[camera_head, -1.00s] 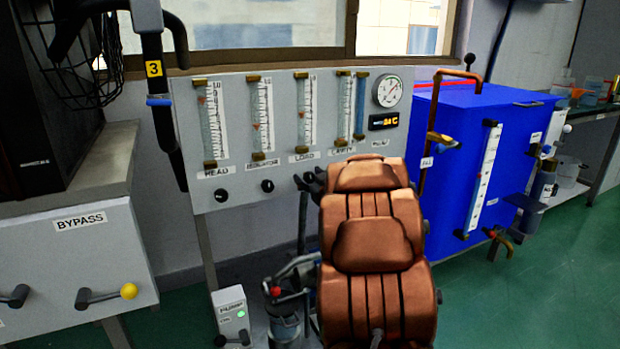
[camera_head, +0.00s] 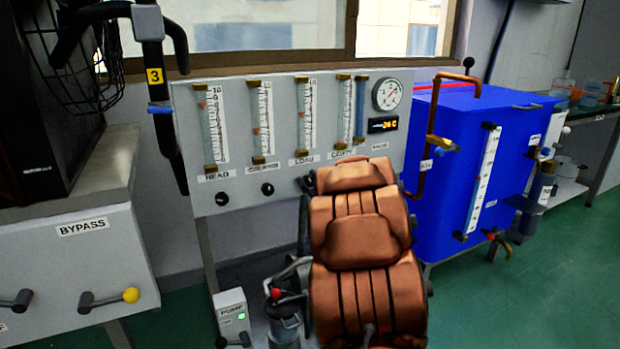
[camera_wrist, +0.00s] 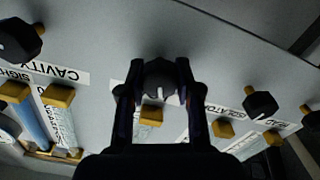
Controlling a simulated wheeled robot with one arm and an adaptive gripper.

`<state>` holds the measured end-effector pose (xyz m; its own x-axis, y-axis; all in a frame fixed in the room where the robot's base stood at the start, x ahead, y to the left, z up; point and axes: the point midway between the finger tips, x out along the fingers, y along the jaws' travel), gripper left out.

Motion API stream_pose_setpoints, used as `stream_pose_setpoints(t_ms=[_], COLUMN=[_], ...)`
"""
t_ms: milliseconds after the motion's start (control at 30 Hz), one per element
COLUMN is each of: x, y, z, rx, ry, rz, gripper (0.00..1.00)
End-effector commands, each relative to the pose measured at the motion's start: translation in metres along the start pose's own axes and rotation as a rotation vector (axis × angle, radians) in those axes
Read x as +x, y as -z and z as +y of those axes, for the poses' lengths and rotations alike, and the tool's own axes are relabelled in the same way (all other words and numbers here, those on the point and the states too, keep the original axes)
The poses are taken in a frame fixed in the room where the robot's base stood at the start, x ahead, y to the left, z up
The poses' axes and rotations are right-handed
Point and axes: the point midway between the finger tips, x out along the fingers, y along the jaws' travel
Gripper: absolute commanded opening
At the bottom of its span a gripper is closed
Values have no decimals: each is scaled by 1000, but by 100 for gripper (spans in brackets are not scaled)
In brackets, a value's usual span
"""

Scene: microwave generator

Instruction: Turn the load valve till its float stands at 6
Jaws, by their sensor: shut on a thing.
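The load meter (camera_head: 306,112) is the third clear tube on the grey panel, above the LOAD label (camera_head: 304,160). Its small orange float shows near mid-tube, but the scale is too small to read exactly. In the wrist view, the black load valve knob (camera_wrist: 158,80) with a white mark sits between the two fingers of my gripper (camera_wrist: 160,68). The fingers are shut on its sides. In the head view my brown arm hides most of the gripper and knob.
The head (camera_head: 222,198) and isolator (camera_head: 267,189) knobs are to the left in the head view. The cavity knob (camera_wrist: 20,40) is at left in the wrist view. A blue tank (camera_head: 455,200) with pipes stands right of the panel. A pump box (camera_head: 232,315) stands below.

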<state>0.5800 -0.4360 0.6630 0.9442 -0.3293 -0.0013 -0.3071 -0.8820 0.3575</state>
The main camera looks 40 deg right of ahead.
Motion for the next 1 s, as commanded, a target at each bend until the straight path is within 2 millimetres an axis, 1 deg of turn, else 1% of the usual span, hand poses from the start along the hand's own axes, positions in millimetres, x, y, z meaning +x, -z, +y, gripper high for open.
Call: stream_pose_setpoints(t_ms=[267, 300, 533, 833, 1000], x=[0, 0, 0, 0, -9], y=[2, 2, 1, 1, 0], z=[1, 1, 1, 0, 1], rx=[-7, -7, -6, -6, -7], ry=[-2, -3, -2, -1, -2], rz=[4, 4, 3, 1, 0], gripper=[0, 36, 59, 59, 59])
